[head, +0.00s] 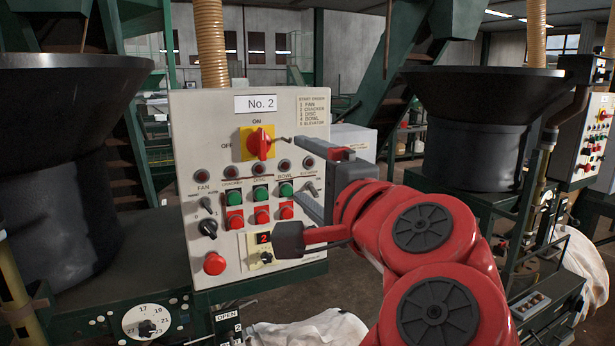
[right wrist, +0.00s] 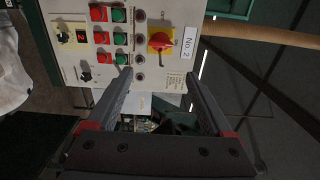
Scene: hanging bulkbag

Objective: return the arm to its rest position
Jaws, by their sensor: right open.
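My right gripper (head: 287,168) is open and empty in front of the right part of a control panel (head: 215,125) marked No. 2. In the right wrist view its two fingers (right wrist: 158,73) are spread wide with nothing between them. My red right arm reaches in from the lower right in the head view. The panel's red rotary switch (head: 260,143) on a yellow plate stands upright, towards ON. It also shows in the right wrist view (right wrist: 160,41), apart from the fingers. My left gripper is not in view.
Several green and red buttons (head: 261,192) and a red knob (head: 214,263) are on the panel. A dark hopper (head: 60,150) stands at left and another (head: 480,130) at right. White bulk bags (head: 310,330) are below. A second panel (head: 597,140) is at far right.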

